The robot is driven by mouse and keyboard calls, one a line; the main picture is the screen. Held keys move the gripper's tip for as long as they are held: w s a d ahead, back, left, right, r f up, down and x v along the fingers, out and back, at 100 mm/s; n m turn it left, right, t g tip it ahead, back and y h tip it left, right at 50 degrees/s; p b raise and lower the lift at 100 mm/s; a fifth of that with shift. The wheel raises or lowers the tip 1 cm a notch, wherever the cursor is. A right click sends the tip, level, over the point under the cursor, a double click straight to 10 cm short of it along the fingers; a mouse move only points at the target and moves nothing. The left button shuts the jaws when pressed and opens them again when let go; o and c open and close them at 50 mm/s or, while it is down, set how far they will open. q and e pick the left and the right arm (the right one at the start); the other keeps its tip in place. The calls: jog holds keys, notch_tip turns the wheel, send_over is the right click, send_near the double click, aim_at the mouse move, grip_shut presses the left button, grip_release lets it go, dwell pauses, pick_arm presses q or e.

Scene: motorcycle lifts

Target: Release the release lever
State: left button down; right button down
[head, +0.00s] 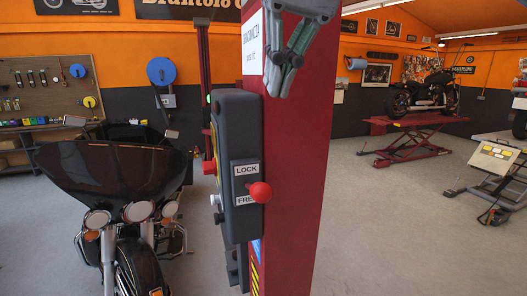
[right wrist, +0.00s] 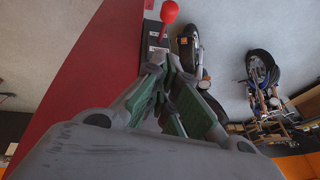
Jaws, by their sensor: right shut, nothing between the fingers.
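The release lever has a red ball knob (head: 260,192) and sticks out from a dark grey control box (head: 233,130) on a red post (head: 300,170). The knob sits below the LOCK label and partly covers the right end of the FREE label. My right gripper (head: 279,92) is above the lever, in front of the red post, fingers pointing down, shut and empty, apart from the knob. In the right wrist view the red knob (right wrist: 169,11) shows at the top, beyond the closed fingertips (right wrist: 164,62). My left gripper is not in view.
A dark motorcycle (head: 110,190) stands left of the post. Another motorcycle (head: 425,92) is on a red lift (head: 415,125) at the back right. A tool board (head: 45,88) hangs at the back left.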

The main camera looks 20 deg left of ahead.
jog(key=shift+f, duration=0.1)
send_over(254, 188)
jog(key=w, duration=0.5)
notch_tip(254, 188, down, 9)
jog(key=shift+s+d+f+p, duration=0.15)
jog(key=shift+s+f+p, duration=0.25)
jog(key=shift+f, duration=0.55)
jog(key=shift+s+d+f+p, duration=0.15)
jog(key=shift+s+f, duration=0.45)
jog(key=shift+f, duration=0.3)
jog(key=shift+f, duration=0.1)
